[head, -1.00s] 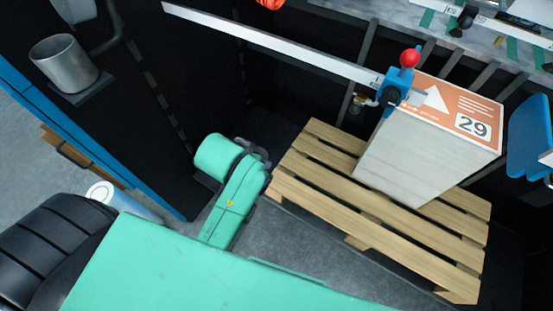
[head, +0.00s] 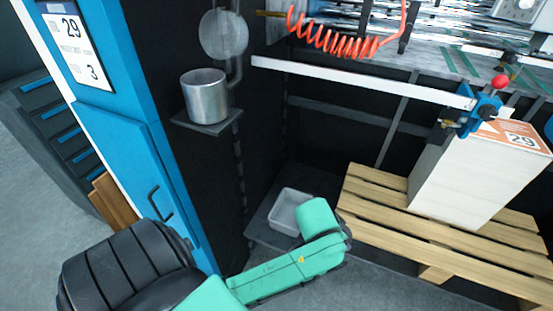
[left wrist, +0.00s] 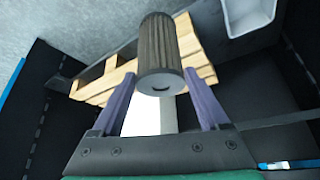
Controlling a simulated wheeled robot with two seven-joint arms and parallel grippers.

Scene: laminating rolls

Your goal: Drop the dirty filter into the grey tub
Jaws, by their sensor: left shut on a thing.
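The dirty filter (left wrist: 160,45) is a dark, ribbed cylinder with a lighter grey end, seen in the left wrist view. My left gripper (left wrist: 159,76) is shut on it, with one purple finger on each side. The grey tub (head: 289,207) is a small, light, open box low in the corner in the head view, partly covered by my green left forearm. It also shows at the upper right of the left wrist view (left wrist: 248,14), to the right of the filter and apart from it. My left gripper is hidden behind its arm in the head view. My right gripper is not in view.
A wooden pallet (head: 372,222) with a tall white box (head: 462,178) stands right of the tub. A metal cup (head: 204,97) sits on a small shelf above left. A blue cabinet (head: 150,165) borders the left. A white rail (head: 360,79) and red coiled hose (head: 345,45) are above.

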